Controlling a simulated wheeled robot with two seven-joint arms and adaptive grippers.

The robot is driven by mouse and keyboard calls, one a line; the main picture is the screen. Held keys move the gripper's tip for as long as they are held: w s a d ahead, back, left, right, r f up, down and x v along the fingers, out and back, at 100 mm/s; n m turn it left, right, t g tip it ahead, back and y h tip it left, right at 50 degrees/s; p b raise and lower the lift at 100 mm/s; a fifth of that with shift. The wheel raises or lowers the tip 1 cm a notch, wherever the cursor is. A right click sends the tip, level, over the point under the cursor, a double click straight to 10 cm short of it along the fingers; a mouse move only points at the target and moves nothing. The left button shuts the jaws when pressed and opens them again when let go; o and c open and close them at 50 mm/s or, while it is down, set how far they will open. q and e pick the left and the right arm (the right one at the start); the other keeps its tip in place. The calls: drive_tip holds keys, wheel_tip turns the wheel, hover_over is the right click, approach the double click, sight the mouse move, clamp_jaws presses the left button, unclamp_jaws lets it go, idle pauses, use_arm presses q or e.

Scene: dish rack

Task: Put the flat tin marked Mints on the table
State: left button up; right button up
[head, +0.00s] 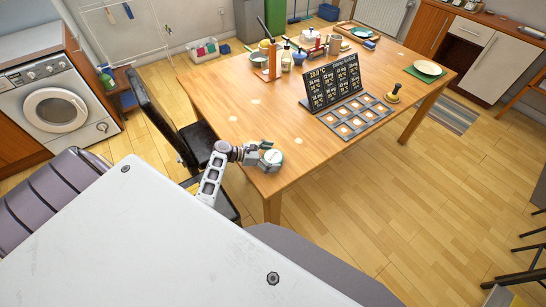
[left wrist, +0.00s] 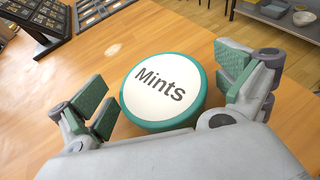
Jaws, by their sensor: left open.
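The flat round tin marked Mints (left wrist: 163,88), with a white lid and green rim, lies face up over the wooden table (left wrist: 235,150) in the left wrist view. It looks to be resting on the wood. My left gripper (left wrist: 168,92) is open, with its green-padded fingers on either side of the tin and a visible gap at each side. In the head view my left gripper (head: 266,154) is low at the table's near corner, and the tin (head: 273,158) shows small there. My right gripper is not in view.
A black sign board (head: 333,82) and a tray of square compartments (head: 354,116) stand mid-table. Bowls, a bottle and other kitchenware are at the far end. A dark chair (head: 165,120) is by the left edge. The table's left part is mostly clear.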

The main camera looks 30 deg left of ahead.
use_arm(q)
drive_tip(key=shift+s+a, duration=0.1)
drive_tip(key=v, duration=1.1)
drive_tip(key=shift+s+a+r, duration=0.2)
drive_tip(key=shift+a+r, duration=0.05)
idle(0.5)
clamp_jaws()
idle(0.5)
idle(1.1)
drive_tip(key=shift+d, duration=0.1)
